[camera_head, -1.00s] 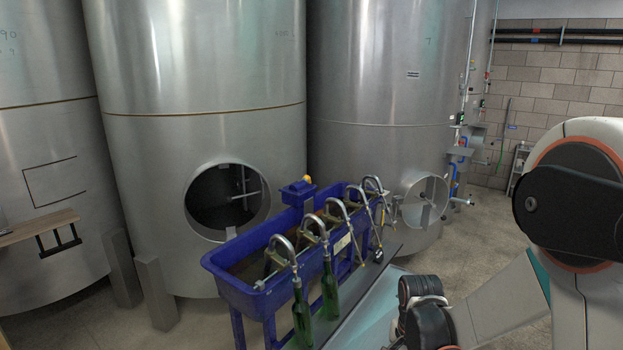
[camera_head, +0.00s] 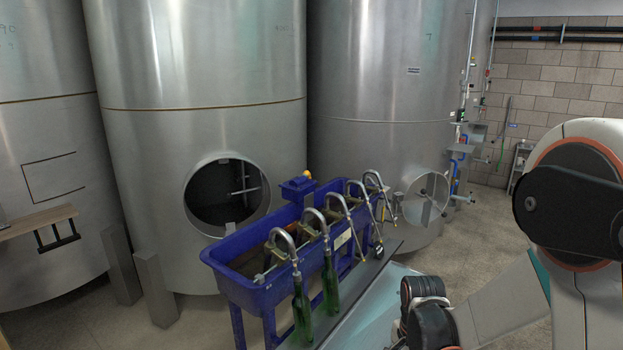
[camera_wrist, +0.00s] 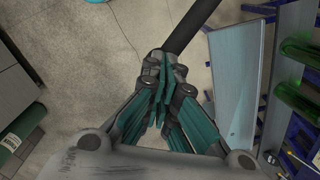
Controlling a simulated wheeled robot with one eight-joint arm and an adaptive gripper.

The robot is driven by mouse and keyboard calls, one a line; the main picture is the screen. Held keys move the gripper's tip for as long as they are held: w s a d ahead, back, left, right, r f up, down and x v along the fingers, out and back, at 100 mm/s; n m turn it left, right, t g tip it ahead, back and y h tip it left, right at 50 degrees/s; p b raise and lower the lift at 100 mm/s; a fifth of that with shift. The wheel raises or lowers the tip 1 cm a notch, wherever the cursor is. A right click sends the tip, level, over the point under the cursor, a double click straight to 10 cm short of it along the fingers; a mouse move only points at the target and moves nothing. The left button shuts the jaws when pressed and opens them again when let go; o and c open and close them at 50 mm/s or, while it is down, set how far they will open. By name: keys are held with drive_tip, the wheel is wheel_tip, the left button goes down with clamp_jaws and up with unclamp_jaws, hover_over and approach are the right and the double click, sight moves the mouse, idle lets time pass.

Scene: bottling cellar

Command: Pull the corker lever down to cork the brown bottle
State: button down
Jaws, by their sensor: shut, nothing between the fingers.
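My gripper (camera_wrist: 163,88) shows in the wrist view with its teal-padded fingers together and nothing between them. A dark straight bar (camera_wrist: 190,26) runs from just beyond the fingertips toward the top edge; it may be the corker lever, but I cannot tell, nor whether the fingers touch it. I cannot make out the corker's body or a brown bottle in either view. In the head view my gripper is not visible; only arm parts show at the right.
A blue filling trough (camera_head: 240,290) with curved spouts stands at centre, green bottles (camera_head: 302,312) hanging under two spouts. Large steel tanks (camera_head: 200,120) stand behind it. In the wrist view, a pale board (camera_wrist: 238,85) lies right of my gripper, and grey blocks (camera_wrist: 15,85) stand at left.

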drive_tip(key=shift+d+f+b, duration=0.2)
drive_tip(key=shift+f+b, duration=0.3)
drive_tip(key=shift+f, duration=0.25)
drive_tip(key=shift+d+f+b, duration=0.2)
drive_tip(key=shift+f+b, duration=1.1)
drive_tip(key=shift+f, duration=0.05)
drive_tip(key=shift+f, duration=0.1)
drive_tip(key=shift+d+f+b, duration=0.2)
drive_tip(key=shift+f+b, duration=1)
drive_tip(key=shift+f, duration=0.1)
drive_tip(key=shift+d+f+b, duration=0.1)
drive_tip(key=shift+f+b, duration=1.2)
drive_tip(key=shift+f, duration=0.1)
drive_tip(key=shift+f, duration=0.1)
